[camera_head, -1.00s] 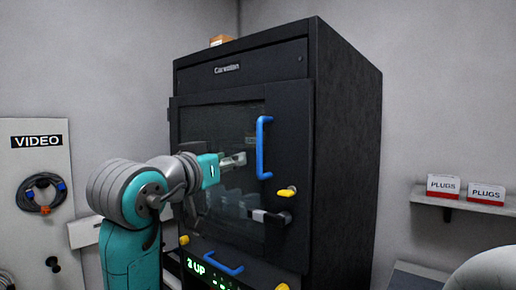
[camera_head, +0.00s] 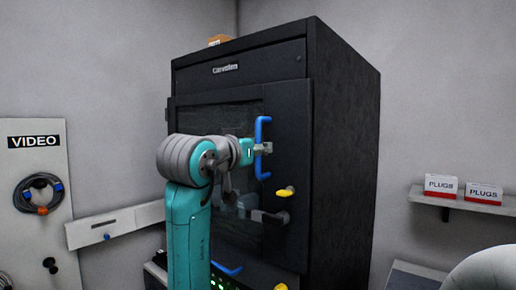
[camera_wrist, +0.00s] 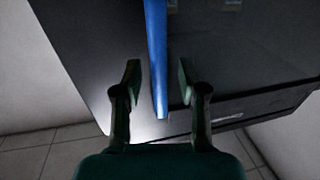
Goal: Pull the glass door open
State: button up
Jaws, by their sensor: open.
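The glass door (camera_head: 190,118) is the dark framed front panel of a tall black cabinet, and it looks closed. A blue vertical bar handle (camera_head: 259,131) is fixed near its right edge. My gripper (camera_head: 262,148) is at the middle of the handle in the head view and covers part of it. In the wrist view the blue handle (camera_wrist: 156,62) runs down between the two open fingers of my gripper (camera_wrist: 157,84). Gaps show on both sides of the handle there. My arm hides part of the glass.
A yellow knob (camera_head: 285,191) and a black latch lever (camera_head: 270,217) sit below the handle. A lower blue handle (camera_head: 227,269) is near the cabinet's bottom. A shelf (camera_head: 449,203) with white-and-red boxes is on the right wall. A VIDEO panel (camera_head: 35,190) with a coiled cable stands left.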

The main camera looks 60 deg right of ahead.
jog(key=shift+d, duration=0.5)
grip_shut()
